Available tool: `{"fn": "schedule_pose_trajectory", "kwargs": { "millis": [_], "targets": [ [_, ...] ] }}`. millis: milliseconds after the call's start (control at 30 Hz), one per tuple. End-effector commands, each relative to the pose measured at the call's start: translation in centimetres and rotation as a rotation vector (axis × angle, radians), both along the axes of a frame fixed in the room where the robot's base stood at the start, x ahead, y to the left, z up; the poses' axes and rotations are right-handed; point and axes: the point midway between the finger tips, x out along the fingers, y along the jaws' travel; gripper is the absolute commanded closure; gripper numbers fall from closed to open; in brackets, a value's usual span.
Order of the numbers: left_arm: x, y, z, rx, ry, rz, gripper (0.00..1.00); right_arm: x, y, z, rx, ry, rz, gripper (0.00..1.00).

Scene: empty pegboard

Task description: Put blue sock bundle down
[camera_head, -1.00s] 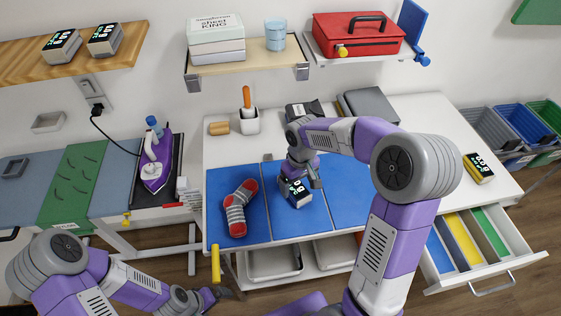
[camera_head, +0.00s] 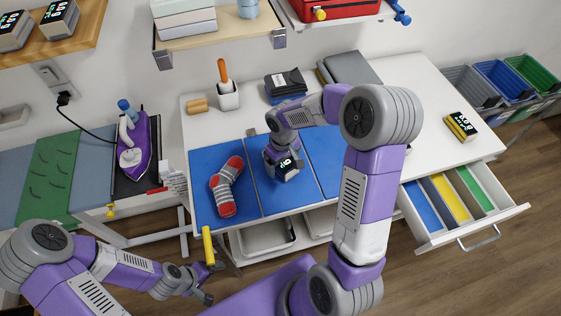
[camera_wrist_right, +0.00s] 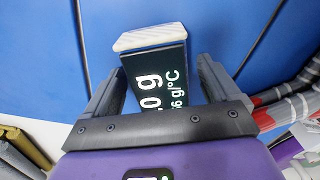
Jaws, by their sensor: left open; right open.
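A small dark block with lit white digits on its face (camera_head: 286,168) is on or just above the middle blue panel (camera_head: 300,195); I cannot tell whether this is the blue sock bundle. My right gripper (camera_head: 280,158) is over it from behind. In the right wrist view the block (camera_wrist_right: 157,80), with a pale ribbed end, sits between the fingers of the right gripper (camera_wrist_right: 160,85), which are open with a gap on the right. A grey striped sock with red ends (camera_head: 226,188) lies on the left panel. My left gripper (camera_head: 213,284) is open and empty at the table's front left.
A white pot with an orange-handled tool (camera_head: 228,95) and a dark folded stack (camera_head: 285,85) stand at the back. A yellow-based block (camera_head: 461,127) lies at the right. A drawer with coloured compartments (camera_head: 460,205) is pulled out at right front. A yellow handle (camera_head: 207,245) is near my left gripper.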

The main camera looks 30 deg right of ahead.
Motion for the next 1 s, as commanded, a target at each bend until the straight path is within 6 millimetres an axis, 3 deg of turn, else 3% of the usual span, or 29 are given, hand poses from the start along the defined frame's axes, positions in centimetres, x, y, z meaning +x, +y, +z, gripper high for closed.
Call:
{"fn": "schedule_pose_trajectory", "kwargs": {
  "millis": [67, 467, 767, 1000],
  "targets": [
    [0.0, 0.0, 0.0, 0.000, 0.000, 0.000, 0.00, 0.0, 0.0, 0.0, 0.000, 0.000, 0.000, 0.12],
    [0.0, 0.0, 0.0, 0.000, 0.000, 0.000, 0.00, 0.0, 0.0, 0.1, 0.000, -0.001, 0.000, 0.73],
    [0.0, 0.0, 0.2, 0.000, 0.000, 0.000, 0.00, 0.1, 0.0, 1.0, -0.001, -0.003, -0.001, 0.75],
    [0.0, 0.0, 1.1, 0.000, 0.000, 0.000, 0.00, 0.1, 0.0, 5.8, 0.000, -0.006, 0.000, 0.75]
  ]
}}
